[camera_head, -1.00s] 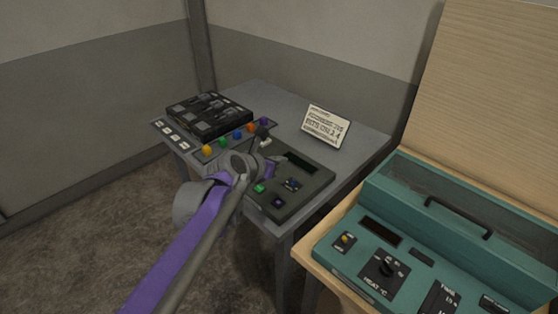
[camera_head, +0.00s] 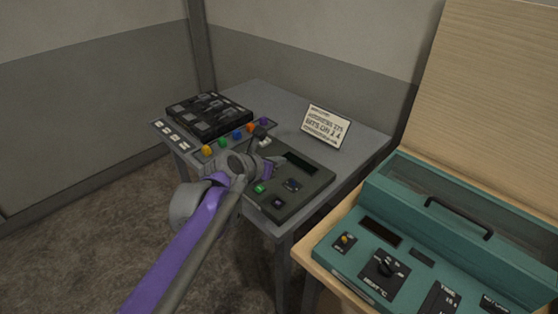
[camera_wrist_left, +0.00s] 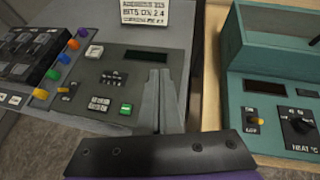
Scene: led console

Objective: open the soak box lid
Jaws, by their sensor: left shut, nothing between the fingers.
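The soak box (camera_head: 345,262) is the teal unit at the lower right of the head view. Its long lid with a black handle (camera_head: 459,217) lies shut along the back. The box also shows at the right of the left wrist view (camera_wrist_left: 262,95), where its lid is cut off by the frame edge. My left gripper (camera_head: 277,161) is over the dark console (camera_head: 312,190) on the grey table, left of the soak box and apart from it. Its fingers are together and empty in the left wrist view (camera_wrist_left: 160,90). My right gripper is not in view.
The grey table (camera_head: 362,135) carries a row of coloured knobs (camera_head: 237,134), a black slotted block (camera_head: 208,115) and a white text card (camera_head: 326,126). A gap separates it from the wooden bench (camera_head: 318,262). The soak box front has a dial (camera_head: 387,264).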

